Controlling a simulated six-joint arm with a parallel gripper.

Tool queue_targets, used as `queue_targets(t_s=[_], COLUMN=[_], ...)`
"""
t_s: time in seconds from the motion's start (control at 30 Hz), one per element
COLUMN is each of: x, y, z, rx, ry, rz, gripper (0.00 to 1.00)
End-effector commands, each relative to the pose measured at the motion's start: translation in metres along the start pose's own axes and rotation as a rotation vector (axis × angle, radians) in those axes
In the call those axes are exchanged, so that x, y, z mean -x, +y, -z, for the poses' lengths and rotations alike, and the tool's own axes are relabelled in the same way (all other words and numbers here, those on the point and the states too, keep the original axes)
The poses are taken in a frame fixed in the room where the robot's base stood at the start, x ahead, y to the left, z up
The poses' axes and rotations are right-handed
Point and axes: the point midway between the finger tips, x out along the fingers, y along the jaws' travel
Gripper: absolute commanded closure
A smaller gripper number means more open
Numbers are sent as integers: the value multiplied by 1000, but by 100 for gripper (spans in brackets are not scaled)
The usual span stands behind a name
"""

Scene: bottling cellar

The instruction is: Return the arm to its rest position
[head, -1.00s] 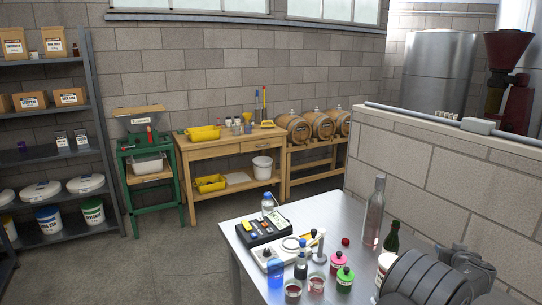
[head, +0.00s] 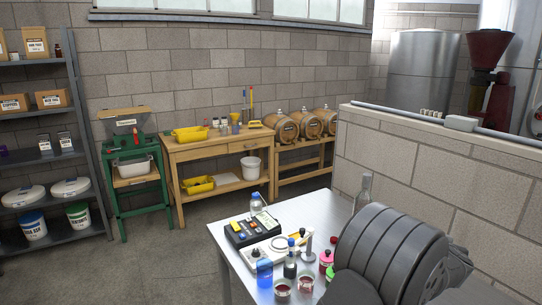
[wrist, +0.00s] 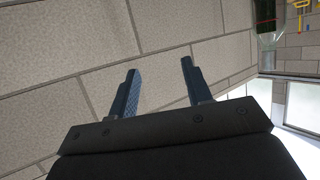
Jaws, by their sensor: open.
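My gripper (wrist: 158,90) shows in the wrist view with its two blue-grey fingers spread apart and nothing between them. Behind the fingers, that view shows the block wall, tilted.
A low block wall (head: 400,165) runs behind the table. The wooden bench (head: 215,150) stands farther back.

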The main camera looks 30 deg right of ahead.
Motion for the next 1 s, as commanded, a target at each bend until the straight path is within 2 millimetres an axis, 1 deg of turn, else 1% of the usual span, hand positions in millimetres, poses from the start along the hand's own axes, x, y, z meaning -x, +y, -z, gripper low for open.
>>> queue_targets(t_s=[0.07,0.3,1.0], x=[9,26,62], y=[-2,-3,-4], z=[-2,-8,-29], rx=[-12,-37,-88], ry=[-3,-2,-5], rz=[-27,-87,-210], gripper=[55,55,55])
